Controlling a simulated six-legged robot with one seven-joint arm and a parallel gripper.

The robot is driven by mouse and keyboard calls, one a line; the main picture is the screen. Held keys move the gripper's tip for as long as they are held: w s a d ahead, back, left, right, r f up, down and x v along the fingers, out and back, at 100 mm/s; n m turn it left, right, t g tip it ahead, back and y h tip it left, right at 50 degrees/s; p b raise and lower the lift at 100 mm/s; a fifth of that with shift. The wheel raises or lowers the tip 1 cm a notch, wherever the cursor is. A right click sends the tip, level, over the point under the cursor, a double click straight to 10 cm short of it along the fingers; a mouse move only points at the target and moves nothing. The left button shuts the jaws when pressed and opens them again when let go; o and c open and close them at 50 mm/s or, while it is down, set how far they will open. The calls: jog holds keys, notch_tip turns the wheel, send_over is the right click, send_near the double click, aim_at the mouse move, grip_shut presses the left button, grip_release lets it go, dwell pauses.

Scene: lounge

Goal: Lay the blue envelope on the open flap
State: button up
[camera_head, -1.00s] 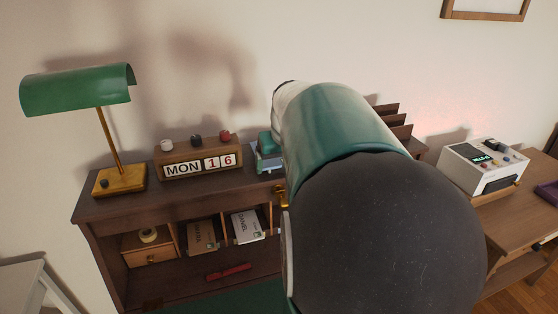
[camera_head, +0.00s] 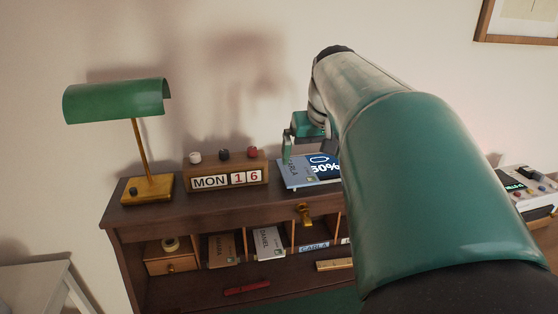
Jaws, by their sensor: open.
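A blue envelope-like item (camera_head: 296,174) lies on top of the brown desk, right of the calendar. My arm hides the item's right side. The open flap's green surface (camera_head: 318,302) shows only as a strip at the bottom edge, partly hidden by my arm.
A green lamp (camera_head: 118,100) and a block calendar (camera_head: 228,176) stand left on the desk top. Below, slots hold a brown envelope (camera_head: 222,250), a white envelope (camera_head: 270,243) and a pale blue "CARLA" piece (camera_head: 314,247). A red object (camera_head: 246,287) lies below them. A white device (camera_head: 528,188) stands right.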

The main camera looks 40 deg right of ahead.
jog(key=a+f+n+y, duration=0.1)
jog(key=a+f+n, duration=0.25)
jog(key=a, duration=1.35)
jog(key=s+a+f+n, duration=0.1)
jog(key=s+a+f, duration=0.2)
jog(key=a, duration=0.3)
jog(key=s+a+f+n+t+y, duration=0.1)
jog(key=s+a+f, duration=0.2)
jog(key=a+f, duration=0.3)
jog(key=shift+a+f+t, duration=0.25)
jog(key=shift+a+t, duration=0.05)
jog(key=shift+a, duration=0.3)
